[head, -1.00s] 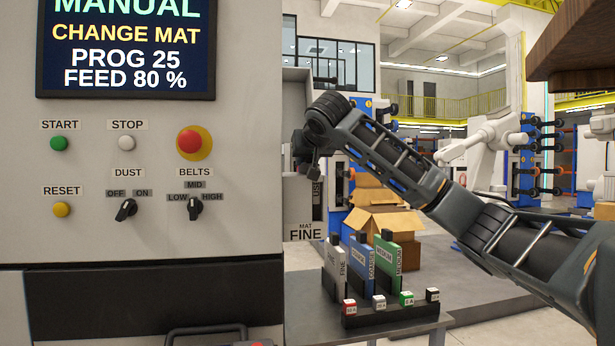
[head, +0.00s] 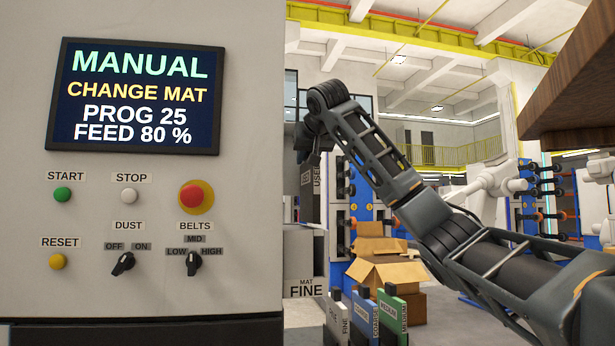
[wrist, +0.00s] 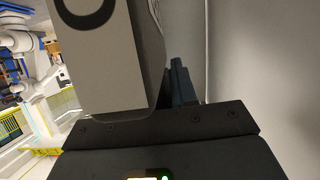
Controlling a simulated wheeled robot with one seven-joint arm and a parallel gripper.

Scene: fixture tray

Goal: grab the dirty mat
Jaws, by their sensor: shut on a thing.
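The dirty mat (head: 306,190) is a grey upright plate marked USED along its edge, seen just right of the machine's panel. My gripper (head: 308,155) is shut on its upper part and holds it above the slot area labelled MAT FINE (head: 305,288). I cannot tell whether the mat's lower end is fully clear of the slot. In the wrist view the mat's light grey face (wrist: 105,65) with a dark ring mark fills the upper left. A dark finger (wrist: 181,82) of my gripper stands beside it; the other finger is hidden.
The machine panel (head: 120,260) with its screen (head: 137,95), buttons and knobs fills the left. Several mat cartridges, white, blue and green (head: 397,305), stand upright at lower centre. Open cardboard boxes (head: 385,265) lie behind. A brown overhanging block (head: 575,85) is at upper right.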

